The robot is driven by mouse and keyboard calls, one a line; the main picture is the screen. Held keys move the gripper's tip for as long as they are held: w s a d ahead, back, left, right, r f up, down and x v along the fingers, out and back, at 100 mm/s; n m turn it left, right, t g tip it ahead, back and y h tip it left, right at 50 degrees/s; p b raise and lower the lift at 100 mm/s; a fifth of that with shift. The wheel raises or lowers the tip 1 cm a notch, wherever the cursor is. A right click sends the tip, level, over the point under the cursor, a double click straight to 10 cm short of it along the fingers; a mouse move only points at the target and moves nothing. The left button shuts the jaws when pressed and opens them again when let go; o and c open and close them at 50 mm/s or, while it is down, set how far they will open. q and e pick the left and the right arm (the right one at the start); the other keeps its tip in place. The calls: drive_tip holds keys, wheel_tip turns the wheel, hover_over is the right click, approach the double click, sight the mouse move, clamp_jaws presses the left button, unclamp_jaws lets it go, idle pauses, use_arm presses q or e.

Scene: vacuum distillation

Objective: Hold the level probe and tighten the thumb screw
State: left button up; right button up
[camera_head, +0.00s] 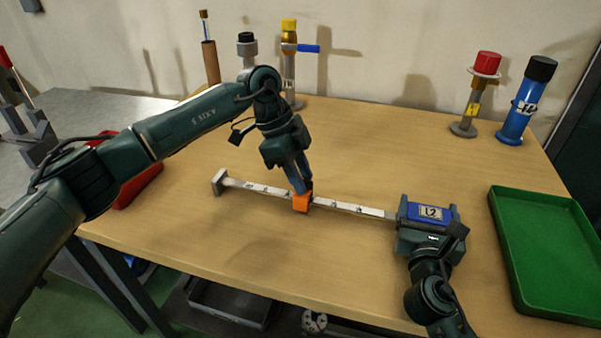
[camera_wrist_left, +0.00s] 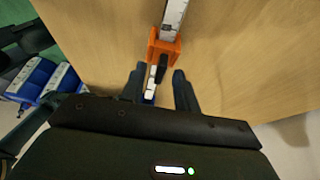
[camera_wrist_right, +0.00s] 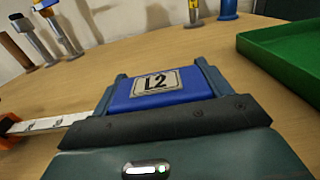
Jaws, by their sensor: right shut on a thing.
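The level probe has a blue head labelled L2 (camera_head: 430,212) and a long white scale bar (camera_head: 352,207) with a grey foot at its left end. An orange slider (camera_head: 302,202) sits on the bar. My right gripper (camera_wrist_right: 162,80) is shut on the blue head, one finger on each side. My left gripper (camera_head: 302,186) points down at the slider. In the left wrist view its fingers (camera_wrist_left: 159,76) are apart, with the black thumb screw (camera_wrist_left: 161,69) of the orange slider (camera_wrist_left: 165,46) between their tips. I cannot tell whether they touch it.
A green tray (camera_head: 501,232) lies at the right. A red-capped post (camera_head: 486,66) and a blue cylinder (camera_head: 525,105) stand at the back right. Several upright fittings stand at the back left. A red object (camera_head: 140,185) lies beneath my left arm. The table's front middle is clear.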

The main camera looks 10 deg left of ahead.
use_arm(q)
drive_tip(key=shift+c, duration=0.4)
clamp_jaws()
drive_tip(key=m, duration=0.2)
drive_tip(key=m+g, duration=0.1)
drive_tip(key=m, duration=0.1)
drive_tip(key=shift+w+g+y, duration=0.15)
drive_tip(key=shift+g+y, duration=0.15)
drive_tip(key=m+g+y, duration=0.1)
drive_tip(key=m, duration=0.3)
drive_tip(key=shift+w+d+m, duration=0.1)
drive_tip(key=shift+d+m, duration=0.05)
drive_tip(key=shift+m, duration=0.15)
drive_tip(key=m, duration=0.2)
drive_tip(key=m+g+y, duration=0.1)
drive_tip(key=m, duration=0.1)
drive_tip(key=shift+d+m+y, duration=0.15)
drive_tip(key=shift+m+y, duration=0.15)
drive_tip(key=m+y, duration=0.1)
drive_tip(key=m, duration=0.3)
drive_tip(key=shift+m+y, duration=0.3)
drive_tip(key=shift+y, duration=0.1)
